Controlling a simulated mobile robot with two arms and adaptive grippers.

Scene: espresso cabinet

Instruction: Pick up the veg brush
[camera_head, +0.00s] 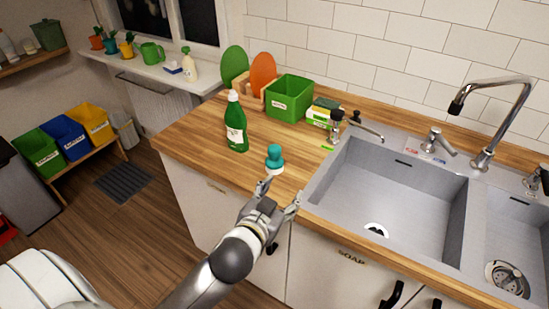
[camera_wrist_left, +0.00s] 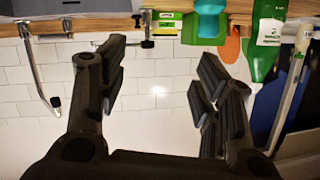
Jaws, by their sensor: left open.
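The veg brush (camera_head: 275,157), a teal knob-like handle on a pale base, stands upright on the wooden counter left of the sink. Its teal handle also shows at the top of the left wrist view (camera_wrist_left: 210,18), which looks upside down. My left gripper (camera_head: 281,190) is open and empty at the counter's front edge, just in front of the brush and not touching it. In the left wrist view both fingers (camera_wrist_left: 161,82) are spread apart with nothing between them. My right gripper is not in view.
A green bottle (camera_head: 236,122) stands left of and behind the brush. A green bin (camera_head: 289,98), orange and green boards, and a sponge box (camera_head: 321,114) are behind it. The grey sink (camera_head: 395,195) opens to the right. The counter's front left is bare.

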